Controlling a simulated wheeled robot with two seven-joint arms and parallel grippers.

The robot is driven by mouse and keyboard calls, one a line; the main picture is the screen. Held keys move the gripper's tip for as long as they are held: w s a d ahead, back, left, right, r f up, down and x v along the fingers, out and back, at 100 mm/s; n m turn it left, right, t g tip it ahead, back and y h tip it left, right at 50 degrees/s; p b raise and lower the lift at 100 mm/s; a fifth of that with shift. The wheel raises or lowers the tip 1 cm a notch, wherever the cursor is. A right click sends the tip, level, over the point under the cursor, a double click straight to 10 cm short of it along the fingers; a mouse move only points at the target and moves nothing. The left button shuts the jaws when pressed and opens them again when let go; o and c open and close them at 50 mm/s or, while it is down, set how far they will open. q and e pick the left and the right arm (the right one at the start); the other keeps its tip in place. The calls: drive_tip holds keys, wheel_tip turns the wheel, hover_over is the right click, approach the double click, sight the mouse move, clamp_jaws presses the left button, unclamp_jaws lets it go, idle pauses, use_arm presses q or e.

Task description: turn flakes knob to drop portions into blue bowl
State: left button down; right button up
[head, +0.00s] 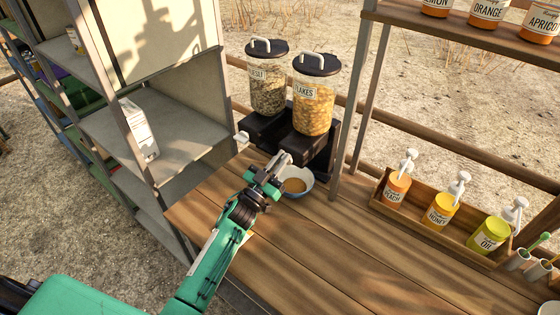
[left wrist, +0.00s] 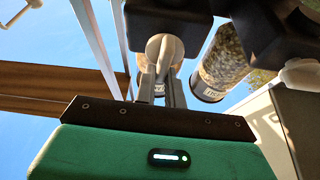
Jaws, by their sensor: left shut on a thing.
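The flakes dispenser (head: 314,108), a clear canister of golden flakes with a black lid, stands on a dark base on the wooden counter. My left gripper (head: 283,159) is at the front of that base. In the left wrist view its fingers are shut on the pale round flakes knob (left wrist: 165,46); the knob is mostly hidden in the head view. The blue bowl (head: 306,189) sits on the counter under the dispenser, just right of the gripper, with some orange-brown content in it. My right gripper is in neither view.
The muesli dispenser (head: 267,90) stands left of the flakes, with its own pale knob (head: 242,137). A grey shelf (head: 165,135) is at the left. A wooden tray (head: 420,222) of pump bottles is at the right. The middle of the counter (head: 350,240) is clear.

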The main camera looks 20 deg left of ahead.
use_arm(q)
drive_tip(key=m+g+h, duration=0.1)
drive_tip(key=m, duration=0.3)
drive_tip(key=f+m+g+h, duration=0.1)
drive_tip(key=m+g, duration=0.1)
drive_tip(key=m, duration=0.2)
drive_tip(key=d+m+g+h+b, duration=0.1)
drive_tip(key=m+h, duration=0.1)
drive_tip(key=m, duration=0.2)
drive_tip(key=shift+s+f+m+g, duration=0.25)
drive_tip(key=shift+f+m+g, duration=0.05)
drive_tip(key=shift+m+g, duration=0.1)
drive_tip(key=m, duration=0.2)
drive_tip(key=m+g+p, duration=0.1)
drive_tip(key=m, duration=0.1)
drive_tip(key=shift+f+g, duration=0.1)
drive_tip(key=shift+g, duration=0.2)
drive_tip(key=shift+f+m+g+p, duration=0.15)
drive_tip(key=shift+m+g+p, duration=0.6)
drive_tip(key=shift+m, duration=1.35)
drive_tip(key=shift+w, duration=0.1)
